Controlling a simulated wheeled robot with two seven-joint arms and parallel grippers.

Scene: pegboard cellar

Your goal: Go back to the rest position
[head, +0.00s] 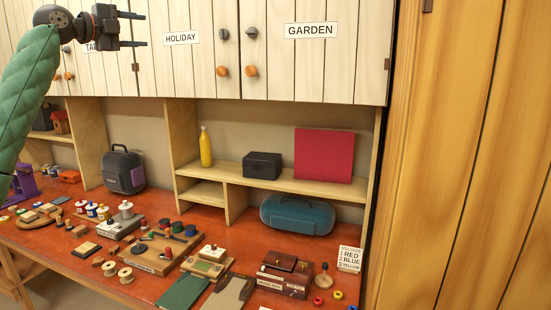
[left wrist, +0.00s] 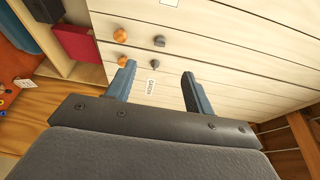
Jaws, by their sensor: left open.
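My left gripper (head: 139,29) is raised at the upper left of the head view, in front of the white cabinet doors (head: 282,75). Its green sleeved arm comes in from the left edge. The gripper is open and empty, with its two fingers apart. In the left wrist view both fingers (left wrist: 158,82) point toward the white doors, with nothing between them. My right gripper shows in neither view.
The red workbench (head: 140,290) below holds several small items. A teal case (head: 297,215), a dark backpack (head: 123,170), a yellow bottle (head: 206,147), a black box (head: 262,165) and a red panel (head: 324,155) stand behind. Wooden boards (head: 450,150) close the right side.

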